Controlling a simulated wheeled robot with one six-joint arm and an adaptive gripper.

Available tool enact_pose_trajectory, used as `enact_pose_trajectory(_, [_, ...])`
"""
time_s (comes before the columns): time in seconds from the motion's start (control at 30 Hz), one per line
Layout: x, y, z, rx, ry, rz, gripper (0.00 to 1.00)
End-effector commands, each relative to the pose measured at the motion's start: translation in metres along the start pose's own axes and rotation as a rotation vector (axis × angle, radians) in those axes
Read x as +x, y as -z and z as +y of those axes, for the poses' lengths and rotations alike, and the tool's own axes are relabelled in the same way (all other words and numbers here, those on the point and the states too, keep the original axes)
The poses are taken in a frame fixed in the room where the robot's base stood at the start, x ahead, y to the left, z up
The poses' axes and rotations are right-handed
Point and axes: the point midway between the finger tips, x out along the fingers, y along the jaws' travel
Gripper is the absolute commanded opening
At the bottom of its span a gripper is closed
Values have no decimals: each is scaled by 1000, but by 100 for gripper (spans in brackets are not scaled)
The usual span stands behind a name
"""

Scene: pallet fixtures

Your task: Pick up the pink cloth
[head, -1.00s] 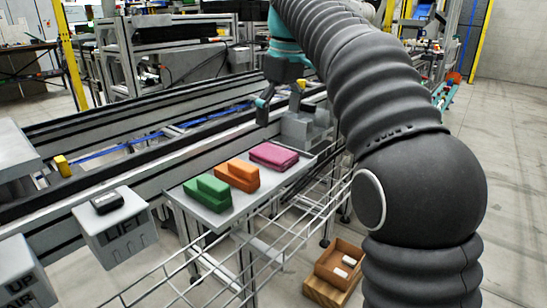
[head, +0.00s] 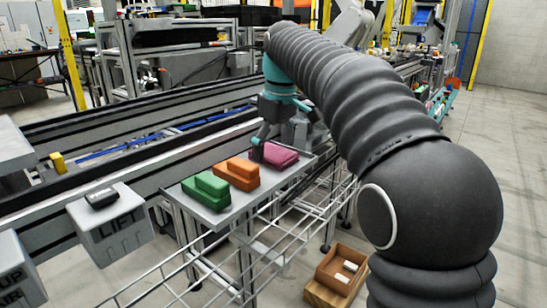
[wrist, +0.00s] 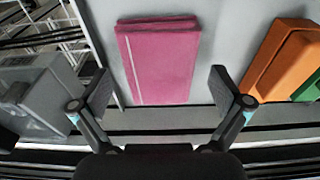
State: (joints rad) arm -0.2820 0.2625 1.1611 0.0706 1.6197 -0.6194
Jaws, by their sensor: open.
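In the wrist view the pink cloth (wrist: 161,62) lies on the grey surface, ahead of and between my two fingers. My gripper (head: 268,150) is open and empty, pointing down by the cloth. In the wrist view my gripper (wrist: 160,88) has its fingertips spread on either side of the cloth's near end, apart from it. In the head view a finger partly hides the cloth's left side.
A grey block-like fixture (wrist: 38,95) stands left in the wrist view. A conveyor rail runs behind the table. A wooden box (head: 339,270) sits on the floor.

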Motion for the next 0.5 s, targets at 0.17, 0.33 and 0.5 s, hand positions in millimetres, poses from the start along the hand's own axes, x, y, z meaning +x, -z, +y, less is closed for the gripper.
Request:
enact_pose_trajectory(0.17, [0, 0, 0, 0, 0, 0, 75])
enact_pose_trajectory(0.33, [0, 0, 0, 0, 0, 0, 40])
enact_pose_trajectory(0.5, [0, 0, 0, 0, 1, -1, 40])
